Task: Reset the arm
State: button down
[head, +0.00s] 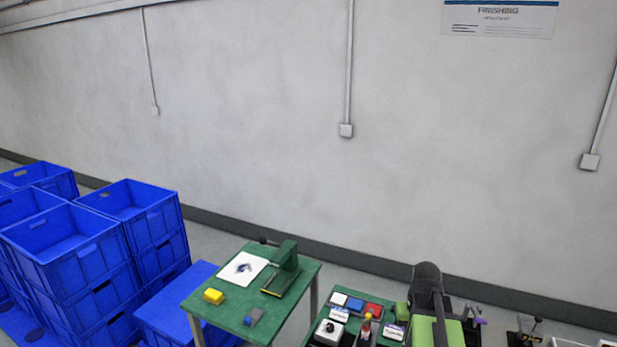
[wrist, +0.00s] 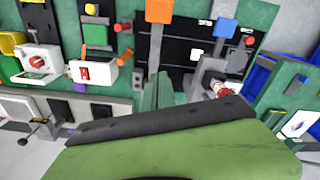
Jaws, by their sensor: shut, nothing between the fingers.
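My gripper (wrist: 158,92) shows in the wrist view as green fingers beyond a dark bar and a broad green body part at the bottom. It is shut, with nothing seen between the fingers. It points over a green work surface with black panels. In the head view my dark and green arm rises at the bottom, right of centre; its gripper cannot be made out there.
Blue crates (head: 60,250) are stacked at left. In the wrist view, a white box with a red knob (wrist: 38,62) and an orange block (wrist: 159,11) stand beyond my gripper.

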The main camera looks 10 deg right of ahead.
jog(key=w+a+n, duration=0.2)
jog(key=a, duration=1)
jog(key=w+a+n, duration=0.1)
jog(key=w+a, duration=0.1)
jog(key=a, duration=1)
notch_tip(320, 180, down, 12)
jog(key=s+a+b, duration=0.1)
jog(key=s+b, duration=0.1)
jog(key=b, duration=1)
jog(key=shift+a, duration=0.25)
jog(key=shift+s, duration=0.1)
